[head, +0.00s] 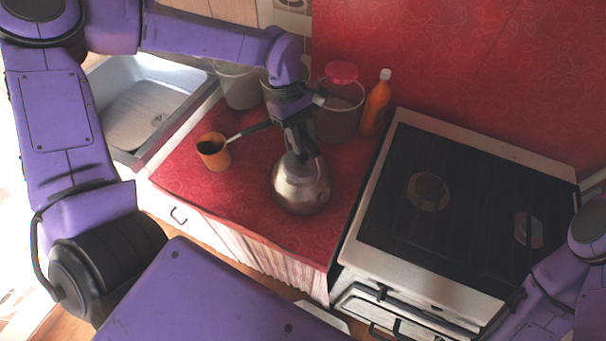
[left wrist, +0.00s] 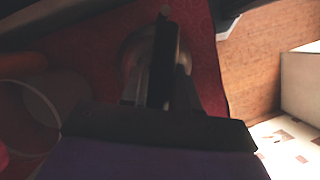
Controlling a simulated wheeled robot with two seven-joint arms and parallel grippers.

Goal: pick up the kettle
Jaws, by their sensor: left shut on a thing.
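The kettle (head: 302,188) is a round, shiny metal pot on the red oilcloth counter (head: 245,205), left of the stove. My left gripper (head: 299,152) points down over it and is shut on its dark handle, which the fingers largely hide. In the left wrist view, the kettle (left wrist: 136,48) is dim and partly covered by the gripper (left wrist: 160,95). I cannot tell whether the kettle's base touches the counter. My right arm shows at the lower right in the head view, but its gripper cannot be made out.
An orange cup (head: 213,152) with a dark-handled utensil stands left of the kettle. A white bucket (head: 239,88), a pink-topped container (head: 340,110) and an orange bottle (head: 376,103) stand behind. The stove (head: 450,210) is to the right, the sink (head: 140,110) to the left.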

